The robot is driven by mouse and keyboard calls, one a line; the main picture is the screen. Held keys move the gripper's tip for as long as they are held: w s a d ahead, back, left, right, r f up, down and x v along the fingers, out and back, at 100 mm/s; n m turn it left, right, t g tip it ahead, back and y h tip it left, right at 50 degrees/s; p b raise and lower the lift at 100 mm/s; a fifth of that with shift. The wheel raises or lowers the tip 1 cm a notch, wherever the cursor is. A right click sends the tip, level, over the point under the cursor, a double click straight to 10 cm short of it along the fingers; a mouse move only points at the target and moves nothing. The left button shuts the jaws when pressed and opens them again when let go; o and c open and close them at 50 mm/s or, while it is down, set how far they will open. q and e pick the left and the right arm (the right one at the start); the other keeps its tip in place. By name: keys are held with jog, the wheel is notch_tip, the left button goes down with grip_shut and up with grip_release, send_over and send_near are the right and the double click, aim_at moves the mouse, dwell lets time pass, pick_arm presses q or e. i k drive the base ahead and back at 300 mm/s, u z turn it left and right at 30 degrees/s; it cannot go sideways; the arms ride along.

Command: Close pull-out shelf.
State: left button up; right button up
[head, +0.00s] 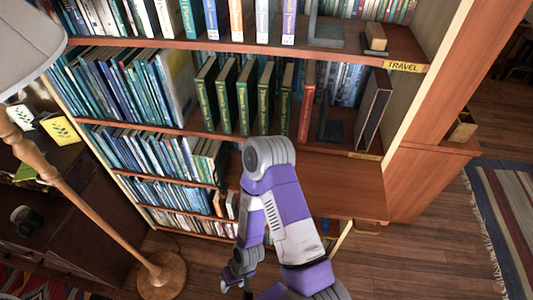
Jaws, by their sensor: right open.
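The pull-out shelf (345,190) is a flat reddish-brown wooden board. It sticks out from the front of the bookcase (445,110), below the row of green books, and its visible top is bare. My right arm crosses in front of its left part and hides that side. My right gripper (236,285) hangs low in front of the bookcase, to the left of the shelf and lower in the picture. It is open, and I see nothing held in it. I see no contact between it and the shelf. My left gripper is not in view.
Books fill the bookcase rows, with several green ones (225,95) above the shelf. A floor lamp (85,205) stands at the left, beside a dark cabinet (60,215) with a mug (24,217). A striped rug (505,220) lies at the right. Wooden floor (420,260) is clear between.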

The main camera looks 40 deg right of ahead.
aim_at(338, 187)
jog(key=k, duration=0.5)
jog(key=z, duration=1.05)
jog(key=i, duration=0.4)
jog(key=z, duration=0.8)
jog(key=k, duration=0.3)
jog(key=z, duration=0.85)
